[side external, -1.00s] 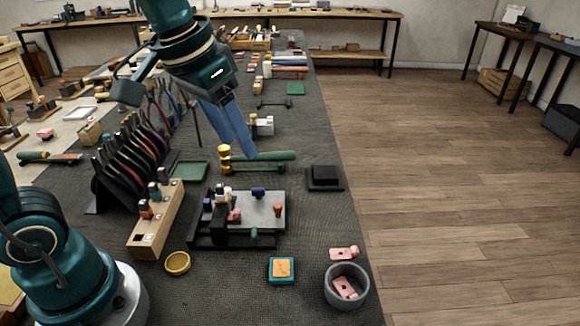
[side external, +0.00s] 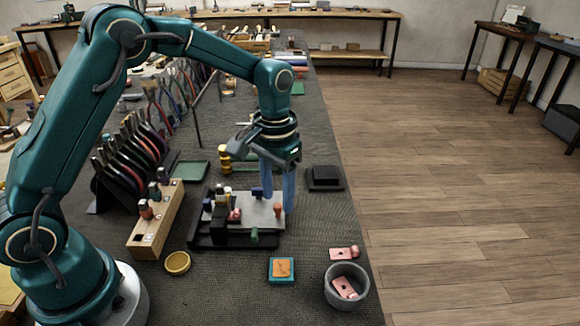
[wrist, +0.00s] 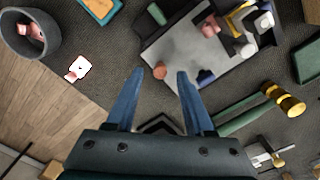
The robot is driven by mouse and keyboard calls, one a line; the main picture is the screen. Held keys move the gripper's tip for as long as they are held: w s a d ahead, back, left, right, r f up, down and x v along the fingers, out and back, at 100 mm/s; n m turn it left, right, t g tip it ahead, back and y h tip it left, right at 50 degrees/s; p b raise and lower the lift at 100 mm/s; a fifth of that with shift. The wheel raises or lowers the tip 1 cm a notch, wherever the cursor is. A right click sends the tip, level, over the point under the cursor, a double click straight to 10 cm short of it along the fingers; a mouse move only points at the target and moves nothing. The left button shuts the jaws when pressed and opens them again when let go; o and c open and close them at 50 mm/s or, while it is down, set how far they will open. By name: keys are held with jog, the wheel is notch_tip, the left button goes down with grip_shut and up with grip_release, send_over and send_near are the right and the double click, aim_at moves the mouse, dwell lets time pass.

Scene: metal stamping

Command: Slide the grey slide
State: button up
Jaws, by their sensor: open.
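The grey slide (side external: 262,214) is a flat light-grey plate on a black fixture (side external: 205,240). It carries an orange knob (side external: 278,211) near its right end and a blue knob (side external: 257,192) at its back edge. My gripper (side external: 279,203) points down over the right end of the slide, its blue fingers apart and empty. In the wrist view, the orange knob (wrist: 159,72) appears between the open fingertips (wrist: 160,74), and the grey slide (wrist: 190,62) extends beyond them. The blue knob (wrist: 206,77) is beside the right finger. I cannot tell the fingertips' exact height.
A black block (side external: 325,178) lies right of the fixture. A green-handled mallet (wrist: 250,112) lies behind it. In front are a yellow ring dish (side external: 177,263), a teal box (side external: 281,270) and a grey bowl (side external: 346,287). A wooden rack (side external: 155,225) stands at left.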

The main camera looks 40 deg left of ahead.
jog(key=shift+f, duration=0.7)
grip_shut()
dwell(1.0)
